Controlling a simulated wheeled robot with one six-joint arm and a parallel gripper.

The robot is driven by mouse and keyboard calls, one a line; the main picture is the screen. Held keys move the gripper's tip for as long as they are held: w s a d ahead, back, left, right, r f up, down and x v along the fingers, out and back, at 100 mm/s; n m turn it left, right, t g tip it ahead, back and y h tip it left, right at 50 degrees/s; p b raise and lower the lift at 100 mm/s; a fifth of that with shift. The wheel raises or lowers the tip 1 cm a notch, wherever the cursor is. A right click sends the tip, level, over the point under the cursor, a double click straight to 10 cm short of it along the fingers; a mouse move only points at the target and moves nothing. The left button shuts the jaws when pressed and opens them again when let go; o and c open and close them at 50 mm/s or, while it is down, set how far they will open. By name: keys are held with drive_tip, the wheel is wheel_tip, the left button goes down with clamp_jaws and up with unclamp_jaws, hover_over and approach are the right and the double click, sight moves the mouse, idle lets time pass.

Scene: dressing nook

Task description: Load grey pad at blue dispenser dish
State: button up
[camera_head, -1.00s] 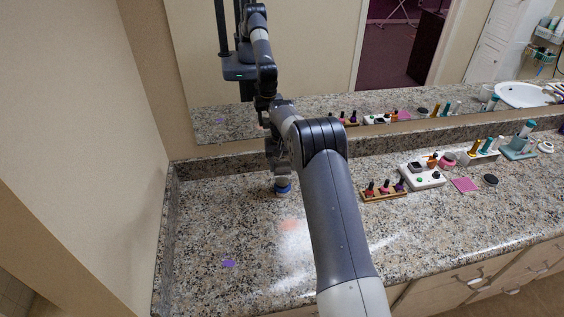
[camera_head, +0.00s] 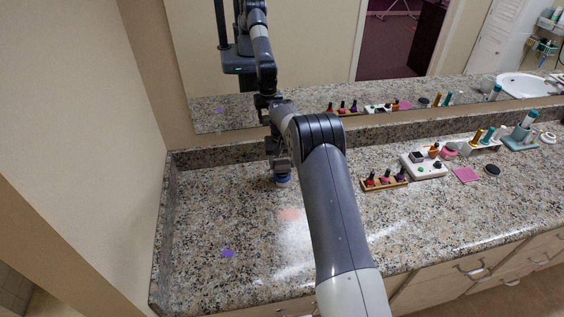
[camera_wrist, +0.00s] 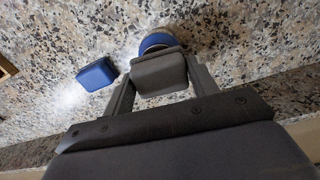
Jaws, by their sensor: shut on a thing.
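My gripper (camera_wrist: 160,85) is shut on the grey pad (camera_wrist: 160,70), a dark grey block held between the two fingers. The blue dispenser dish (camera_wrist: 157,42) is round, with a blue rim, and stands on the counter right behind the pad in the wrist view. The pad hides part of it, and I cannot tell whether they touch. In the head view my gripper (camera_head: 281,168) is just above the dish (camera_head: 283,181), whose upper part is hidden. A blue block (camera_wrist: 96,74) lies on the counter beside the dish; my arm seems to hide it in the head view.
A wooden rack of nail polish bottles (camera_head: 384,182) and a white device (camera_head: 423,166) stand to the right. The mirror (camera_head: 310,50) rises behind. The left counter is mostly clear.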

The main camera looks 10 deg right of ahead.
sight(282, 162)
drive_tip(key=shift+f+b, duration=0.7)
drive_tip(key=shift+f, duration=0.3)
idle(1.2)
drive_tip(key=shift+r, duration=0.1)
drive_tip(key=shift+r+p, duration=1.8)
drive_tip(key=shift+r, duration=1.7)
